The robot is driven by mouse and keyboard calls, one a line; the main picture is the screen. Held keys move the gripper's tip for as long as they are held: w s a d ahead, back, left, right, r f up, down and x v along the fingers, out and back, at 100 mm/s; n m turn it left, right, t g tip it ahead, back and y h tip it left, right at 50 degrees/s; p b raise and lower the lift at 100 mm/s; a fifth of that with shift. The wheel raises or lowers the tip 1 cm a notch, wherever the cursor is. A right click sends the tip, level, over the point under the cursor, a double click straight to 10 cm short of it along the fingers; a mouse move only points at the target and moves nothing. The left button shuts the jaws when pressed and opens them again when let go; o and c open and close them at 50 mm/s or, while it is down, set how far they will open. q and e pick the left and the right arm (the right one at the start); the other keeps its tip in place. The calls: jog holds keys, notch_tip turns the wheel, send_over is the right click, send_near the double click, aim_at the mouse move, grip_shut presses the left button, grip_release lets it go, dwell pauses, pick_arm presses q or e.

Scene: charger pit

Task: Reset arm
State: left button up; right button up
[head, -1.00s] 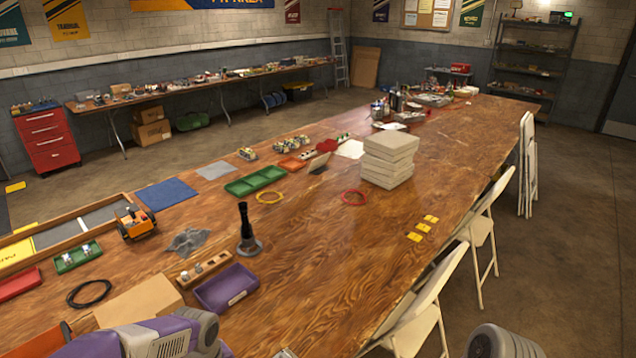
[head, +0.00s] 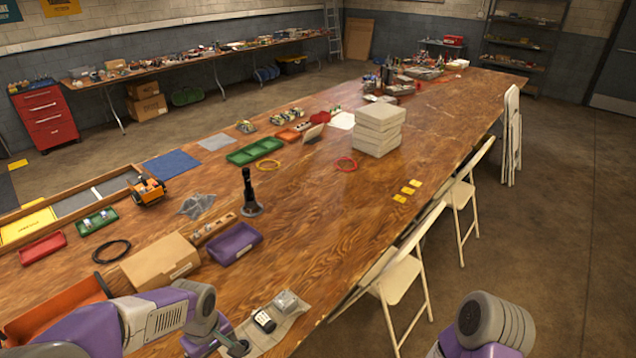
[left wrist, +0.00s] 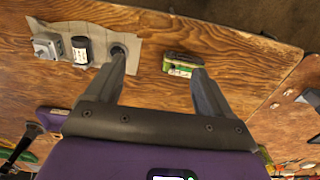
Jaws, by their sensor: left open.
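In the left wrist view my left gripper (left wrist: 160,75) is open, its two fingers wide apart with nothing held between them. Its left fingertip overlaps the end of a grey mat (left wrist: 100,30), near a dark round piece (left wrist: 119,51). A green and white small item (left wrist: 182,65) lies on the wood close to the right fingertip; I cannot tell whether they touch. In the head view my left arm reaches in at the bottom left, beside the grey mat (head: 290,325); its fingers are not clear there. My right arm shows at the bottom right, with its gripper out of view.
On the mat are a grey box (head: 287,301) and a black-and-white cylinder (head: 264,320). A cardboard box (head: 160,263), a purple tray (head: 235,243), an orange tray (head: 55,310) and a black stand (head: 251,205) are nearby. White chairs (head: 405,275) line the right edge.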

pick_arm(q)
jog(key=s+d+f+m+h+b, duration=0.1)
jog(key=s+d+f+m+b, duration=0.1)
jog(key=f, duration=0.9)
jog(key=s+d+f+m+h+b, duration=0.1)
jog(key=s+d+f+b, duration=0.3)
jog(key=f, duration=0.8)
jog(key=s+d+f+m+h+b, duration=0.2)
jog(key=s+d+f+m+b, duration=0.2)
jog(key=d+f, duration=0.3)
notch_tip(320, 180, down, 4)
jog(key=shift+s+f+t, duration=0.15)
jog(key=shift+s+t, duration=0.15)
jog(key=shift+s, duration=0.35)
pick_arm(e)
notch_tip(320, 180, down, 10)
jog(key=shift+s, duration=0.2)
